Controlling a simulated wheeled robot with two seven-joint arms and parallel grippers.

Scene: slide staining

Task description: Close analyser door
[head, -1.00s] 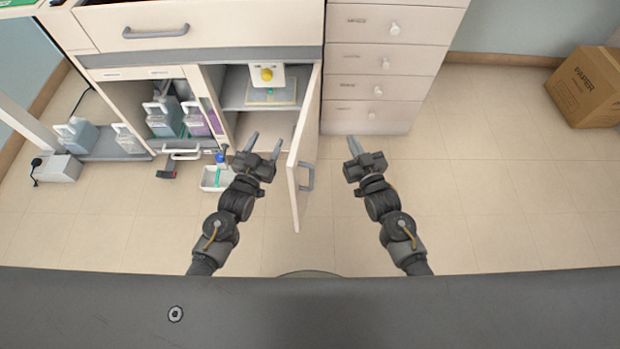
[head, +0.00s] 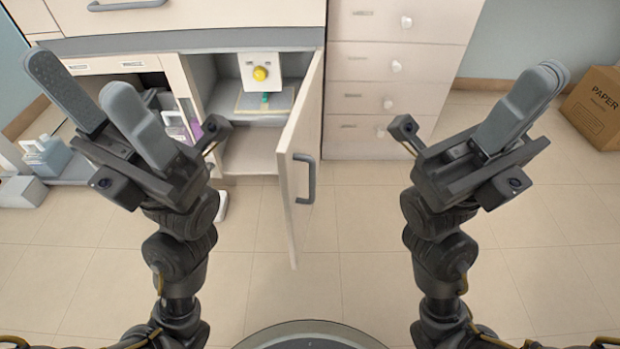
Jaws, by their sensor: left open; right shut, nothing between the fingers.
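The analyser door (head: 298,160) is a pale cabinet door with a grey bar handle (head: 304,178). It is hinged on the right side of an open compartment (head: 250,152) and stands swung out toward me. My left gripper (head: 88,100) is raised to the left of the door, open and empty, its two grey fingers apart. My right gripper (head: 532,95) is raised to the right of the door, shut and empty. Neither gripper touches the door. The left gripper hides part of the shelves behind it.
A device with a yellow knob (head: 260,73) sits on the compartment's shelf. White drawers (head: 375,95) stand to the right of the door. Jugs (head: 45,155) stand at the left. A cardboard box (head: 598,108) is at the far right. The floor before the door is clear.

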